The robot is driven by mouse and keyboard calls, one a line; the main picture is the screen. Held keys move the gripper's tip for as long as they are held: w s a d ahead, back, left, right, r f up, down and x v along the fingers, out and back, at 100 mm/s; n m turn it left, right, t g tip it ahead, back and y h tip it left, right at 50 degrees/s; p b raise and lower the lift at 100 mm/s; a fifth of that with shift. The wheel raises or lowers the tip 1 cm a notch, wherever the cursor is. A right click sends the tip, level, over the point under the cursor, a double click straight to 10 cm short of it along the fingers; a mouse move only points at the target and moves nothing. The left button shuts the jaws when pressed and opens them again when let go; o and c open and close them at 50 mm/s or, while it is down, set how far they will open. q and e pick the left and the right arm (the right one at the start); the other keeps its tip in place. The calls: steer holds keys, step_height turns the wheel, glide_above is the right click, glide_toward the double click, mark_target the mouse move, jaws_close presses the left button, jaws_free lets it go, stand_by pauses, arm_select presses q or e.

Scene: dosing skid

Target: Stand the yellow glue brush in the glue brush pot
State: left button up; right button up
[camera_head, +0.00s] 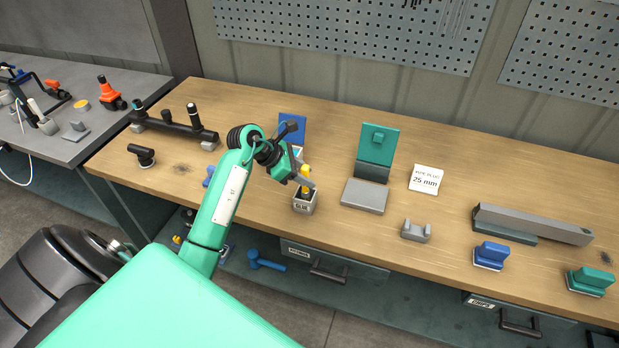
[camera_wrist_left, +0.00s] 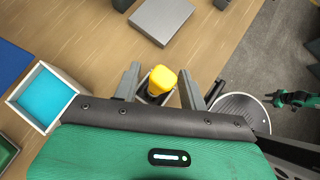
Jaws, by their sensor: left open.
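The yellow glue brush (camera_head: 305,170) stands in the glue brush pot (camera_head: 303,206), a small pale square pot marked GLUE. In the left wrist view the brush's yellow end (camera_wrist_left: 162,80) points up at the camera, with the pot (camera_wrist_left: 146,96) partly showing under it. My left gripper (camera_head: 303,181) is over the pot. In the wrist view its two grey fingers (camera_wrist_left: 163,92) are apart, one on each side of the brush, with gaps showing. What looks like my right gripper (camera_wrist_left: 279,99) is small at the wrist view's right edge; its jaws are unclear.
A white-rimmed box with blue inside (camera_wrist_left: 42,96) is close beside the left gripper. A grey plate with a green upright (camera_head: 365,195) stands right of the pot. A grey cradle (camera_head: 416,231), a long grey bar (camera_head: 530,223) and blue and green blocks lie farther right.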

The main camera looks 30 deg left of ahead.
arm_select(q)
steer(key=b+v, duration=0.2)
steer(key=v, duration=0.8)
steer(key=shift+w+d, duration=0.1)
